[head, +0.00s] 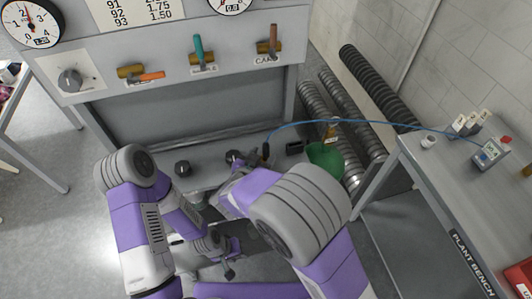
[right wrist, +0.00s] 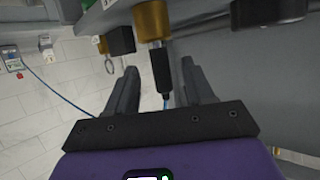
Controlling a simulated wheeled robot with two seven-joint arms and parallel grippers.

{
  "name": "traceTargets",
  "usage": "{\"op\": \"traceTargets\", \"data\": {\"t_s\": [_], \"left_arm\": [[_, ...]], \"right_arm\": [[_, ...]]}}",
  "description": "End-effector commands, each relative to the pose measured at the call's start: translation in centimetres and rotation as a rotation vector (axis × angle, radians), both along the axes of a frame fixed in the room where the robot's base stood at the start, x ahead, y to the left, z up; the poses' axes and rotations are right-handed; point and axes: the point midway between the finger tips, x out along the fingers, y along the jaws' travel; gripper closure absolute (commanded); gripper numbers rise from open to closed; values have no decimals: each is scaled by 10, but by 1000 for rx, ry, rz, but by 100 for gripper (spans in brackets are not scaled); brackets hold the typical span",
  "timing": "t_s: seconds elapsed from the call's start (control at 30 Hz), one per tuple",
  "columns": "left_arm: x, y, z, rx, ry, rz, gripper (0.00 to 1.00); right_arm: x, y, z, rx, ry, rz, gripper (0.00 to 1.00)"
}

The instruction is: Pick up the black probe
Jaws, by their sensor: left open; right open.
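The black probe (head: 266,151) stands at the front of the grey panel's lower ledge, a blue cable running from it. In the right wrist view the probe (right wrist: 161,72) hangs below a brass fitting (right wrist: 152,21), between the two spread fingers of my right gripper (right wrist: 159,82), with a gap on each side. In the head view my right arm's wrist hides most of that gripper. My left gripper (head: 228,268) is open and empty, low in the head view, well away from the probe.
The blue cable (head: 370,121) arches right to a small meter (head: 489,153) on the plant bench (head: 440,175). A black block (head: 294,147) and a green funnel (head: 325,159) are right of the probe. Dark knobs (head: 182,169) sit left.

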Motion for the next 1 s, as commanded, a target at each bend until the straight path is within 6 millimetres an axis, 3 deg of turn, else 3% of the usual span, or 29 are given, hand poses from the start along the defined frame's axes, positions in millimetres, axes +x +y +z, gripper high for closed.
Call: {"op": "traceTargets", "data": {"t_s": [0.2, 0.43, 0.77, 1.0], "left_arm": [[0, 0, -3, 0, 0, 0, 57], [0, 0, -3, 0, 0, 0, 57], [0, 0, -3, 0, 0, 0, 57], [0, 0, -3, 0, 0, 0, 57]], "right_arm": [[27, -11, -13, -1, 0, -2, 48], [29, -12, -13, 0, 0, 1, 48], [29, -12, -13, 0, 0, 1, 98], [29, -12, -13, 0, 0, 1, 100]]}}
